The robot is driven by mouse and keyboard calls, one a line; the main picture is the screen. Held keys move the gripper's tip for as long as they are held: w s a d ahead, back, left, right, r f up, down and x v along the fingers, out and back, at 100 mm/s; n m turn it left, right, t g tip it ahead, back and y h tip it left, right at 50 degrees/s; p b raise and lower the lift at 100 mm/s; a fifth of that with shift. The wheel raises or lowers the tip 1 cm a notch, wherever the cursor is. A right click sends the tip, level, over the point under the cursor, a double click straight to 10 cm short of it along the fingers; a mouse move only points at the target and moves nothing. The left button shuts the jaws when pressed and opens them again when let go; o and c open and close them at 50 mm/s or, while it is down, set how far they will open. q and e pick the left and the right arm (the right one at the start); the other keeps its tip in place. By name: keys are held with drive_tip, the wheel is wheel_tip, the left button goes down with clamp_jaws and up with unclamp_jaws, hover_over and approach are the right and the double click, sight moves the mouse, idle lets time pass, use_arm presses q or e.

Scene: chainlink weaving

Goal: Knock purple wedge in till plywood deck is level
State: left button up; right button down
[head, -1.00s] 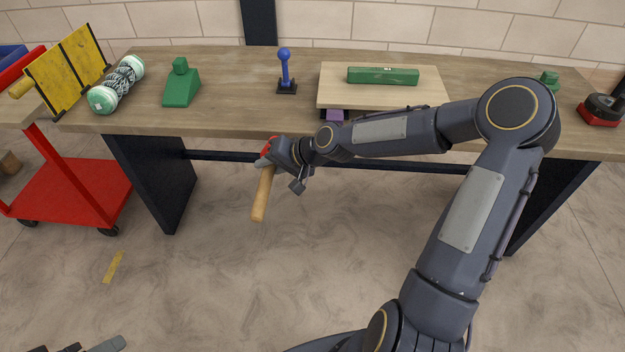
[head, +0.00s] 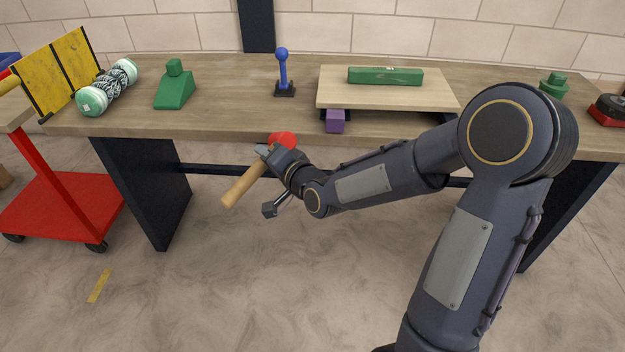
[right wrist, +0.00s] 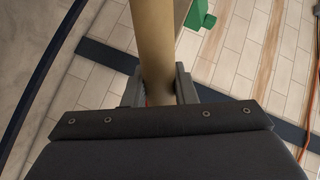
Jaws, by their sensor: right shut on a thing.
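The purple wedge (head: 335,121) sticks out from under the front left part of the plywood deck (head: 440,92) at the bench's front edge. A green bar, seemingly a level (head: 385,76), lies on the deck. I cannot tell from here whether the deck is level. My right gripper (head: 267,158) is shut on the wooden handle of a red-headed mallet (head: 241,187), in front of the bench and left of the wedge. The mallet head is apart from the wedge. The handle also shows between the fingers in the right wrist view (right wrist: 155,40). My left gripper is out of view.
The workbench (head: 225,115) also bears a blue-knobbed post (head: 282,72), a green wedge-shaped block (head: 174,88), a patterned roller (head: 107,88) and a green piece (head: 553,86) at the right. A red cart (head: 62,205) stands at the left. My right arm hides part of the bench's front.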

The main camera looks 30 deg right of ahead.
use_arm(q)
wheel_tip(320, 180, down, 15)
drive_tip(key=b, duration=1.3)
use_arm(e)
drive_tip(key=s+d+m+t+h, duration=0.5)
drive_tip(key=s+h, duration=0.3)
drive_tip(key=h, duration=0.2)
drive_tip(key=shift+s+d+r+h, duration=0.25)
drive_tip(key=shift+s+d+h, duration=0.15)
drive_tip(key=shift+d, duration=0.4)
use_arm(q)
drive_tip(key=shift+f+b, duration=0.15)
drive_tip(key=shift+b, duration=0.15)
use_arm(e)
drive_tip(key=shift+w, duration=0.1)
use_arm(q)
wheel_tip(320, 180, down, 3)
drive_tip(key=b, duration=0.3)
use_arm(e)
drive_tip(key=w+d, duration=0.2)
drive_tip(key=w, duration=0.2)
drive_tip(key=shift+w+d, duration=0.25)
drive_tip(key=shift+d, duration=0.15)
